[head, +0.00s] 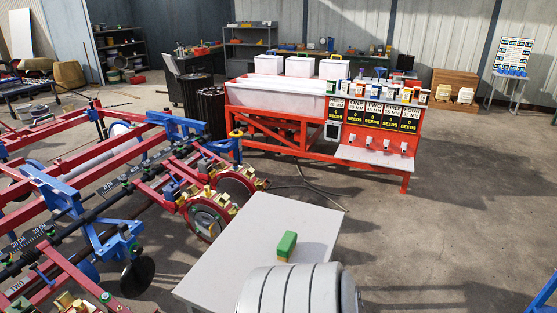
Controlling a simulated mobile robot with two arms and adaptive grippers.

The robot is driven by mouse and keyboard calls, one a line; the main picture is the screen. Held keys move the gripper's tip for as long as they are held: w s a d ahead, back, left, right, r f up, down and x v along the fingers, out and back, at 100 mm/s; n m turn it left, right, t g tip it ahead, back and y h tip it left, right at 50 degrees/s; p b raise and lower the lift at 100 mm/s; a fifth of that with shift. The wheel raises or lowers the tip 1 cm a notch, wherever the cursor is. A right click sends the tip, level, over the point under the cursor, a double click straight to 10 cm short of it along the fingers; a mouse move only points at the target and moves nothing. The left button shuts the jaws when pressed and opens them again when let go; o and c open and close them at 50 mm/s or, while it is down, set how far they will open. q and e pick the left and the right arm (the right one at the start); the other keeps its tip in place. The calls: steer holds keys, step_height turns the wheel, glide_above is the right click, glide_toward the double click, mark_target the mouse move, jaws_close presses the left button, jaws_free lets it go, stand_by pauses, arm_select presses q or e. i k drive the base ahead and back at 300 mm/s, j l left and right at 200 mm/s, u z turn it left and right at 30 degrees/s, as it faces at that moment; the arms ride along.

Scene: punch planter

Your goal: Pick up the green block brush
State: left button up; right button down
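The green block brush (287,246) sits on the light grey table (240,235) in the lower middle of the head view. It has a green top and a paler, yellowish lower part, and it stands free on the tabletop. Neither of my grippers is in view. The near right part of the table is hidden at the bottom of the view.
A red and blue farm implement (110,200) with wheels and discs fills the left side, close to the table. A red bench (300,130) with white boxes, several jars and seed signs stands behind. Concrete floor (440,220) is open to the right.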

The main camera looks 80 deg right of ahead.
mark_target(287, 246)
steer(key=z, duration=2.6)
steer(key=j, duration=0.25)
steer(key=i+j, duration=0.15)
steer(key=i+j+z, duration=0.1)
steer(key=j+z, duration=0.85)
steer(key=j, duration=0.15)
